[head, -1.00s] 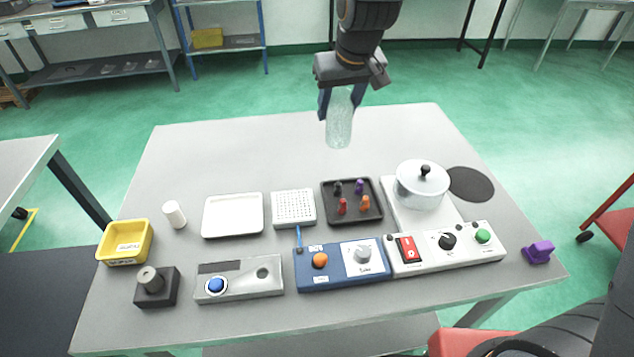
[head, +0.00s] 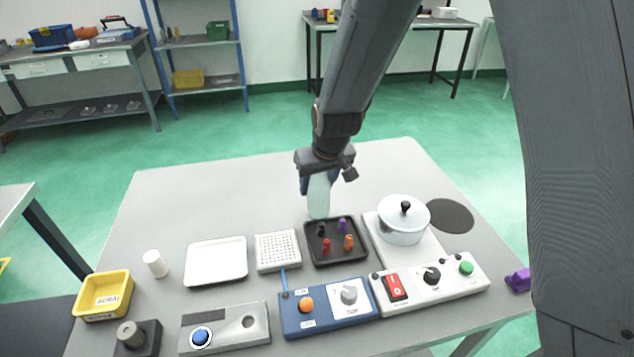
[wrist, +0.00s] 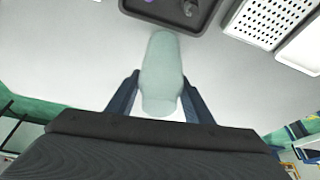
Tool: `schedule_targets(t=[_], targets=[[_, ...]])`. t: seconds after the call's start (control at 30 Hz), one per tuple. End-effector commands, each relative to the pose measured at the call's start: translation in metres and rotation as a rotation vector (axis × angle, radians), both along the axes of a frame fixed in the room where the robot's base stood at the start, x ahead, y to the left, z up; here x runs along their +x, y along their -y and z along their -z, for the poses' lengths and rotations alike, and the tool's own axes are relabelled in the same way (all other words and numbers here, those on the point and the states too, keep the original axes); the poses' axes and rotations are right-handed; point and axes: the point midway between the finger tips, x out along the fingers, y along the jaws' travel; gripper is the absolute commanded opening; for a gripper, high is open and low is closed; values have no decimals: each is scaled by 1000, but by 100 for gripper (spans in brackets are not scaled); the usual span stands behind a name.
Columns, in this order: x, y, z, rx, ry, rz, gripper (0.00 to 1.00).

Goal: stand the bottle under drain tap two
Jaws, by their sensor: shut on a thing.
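A translucent pale green bottle (head: 318,198) is between the fingers of my gripper (head: 318,182), which is shut on it. The bottle is roughly upright behind the dark tray, and I cannot tell whether its base touches the table. In the wrist view the bottle (wrist: 162,72) extends from between the two dark blue fingers (wrist: 158,98). A blue control box (head: 326,308) with an orange knob and a white knob stands at the front, with a thin blue bar behind it towards a white perforated tray (head: 278,252). No drain tap label is readable.
A dark tray (head: 313,259) with several small coloured pegs is just in front of the bottle. A lidded pot (head: 402,228) stands to the right, beside a dark disc (head: 450,216). A white tray (head: 216,262) is to the left. The table's back left is clear.

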Motion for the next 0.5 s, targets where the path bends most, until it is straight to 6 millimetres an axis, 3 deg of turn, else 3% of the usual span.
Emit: schedule_targets(t=[0.33,0.37,0.43,0.5], targets=[[0,0,3,0,1,0,24],[0,0,3,0,1,0,50],[0,0,3,0,1,-1,62],[0,0,2,0,1,-1,65]])
